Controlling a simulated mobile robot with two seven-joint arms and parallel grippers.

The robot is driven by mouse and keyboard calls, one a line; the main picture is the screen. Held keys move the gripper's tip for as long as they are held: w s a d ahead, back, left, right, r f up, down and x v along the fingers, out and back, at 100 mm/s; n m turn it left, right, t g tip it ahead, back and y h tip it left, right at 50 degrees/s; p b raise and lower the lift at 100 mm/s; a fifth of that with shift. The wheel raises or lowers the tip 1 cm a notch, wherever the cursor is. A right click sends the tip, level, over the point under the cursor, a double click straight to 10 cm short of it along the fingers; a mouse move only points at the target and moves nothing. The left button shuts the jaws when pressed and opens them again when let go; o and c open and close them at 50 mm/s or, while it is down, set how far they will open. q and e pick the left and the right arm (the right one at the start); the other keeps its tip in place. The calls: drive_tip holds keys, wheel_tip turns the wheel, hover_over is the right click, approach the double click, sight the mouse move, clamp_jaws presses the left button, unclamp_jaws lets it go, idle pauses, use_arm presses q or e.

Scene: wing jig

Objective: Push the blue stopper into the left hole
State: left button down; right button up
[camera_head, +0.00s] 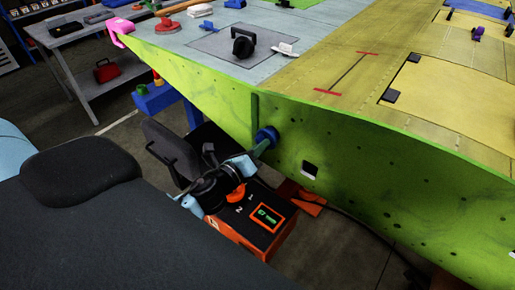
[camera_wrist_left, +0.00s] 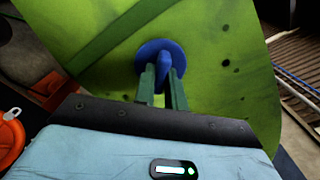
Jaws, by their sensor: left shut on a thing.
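The blue stopper (camera_head: 267,136) is a round disc with a grip tab, and it also shows in the wrist view (camera_wrist_left: 173,52). It is at the green side panel (camera_head: 345,140), its disc facing the panel. I cannot tell whether it touches the panel or how deep it sits. My left gripper (camera_head: 260,150) is shut on the stopper's tab; its green fingers also show in the wrist view (camera_wrist_left: 162,84). The hole behind the disc is hidden. My right gripper is out of view.
A dark cable (camera_head: 370,228) runs along the floor. A grey bench (camera_head: 84,62) with a red case (camera_head: 107,71) is at the back left. Several tools lie on the wing top.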

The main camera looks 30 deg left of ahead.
use_arm(q)
drive_tip(key=shift+w+d, duration=0.1)
drive_tip(key=shift+w, duration=1.1)
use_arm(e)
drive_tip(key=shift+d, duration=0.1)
use_arm(q)
drive_tip(key=c, duration=1.4)
unclamp_jaws()
drive_tip(key=shift+o, duration=0.2)
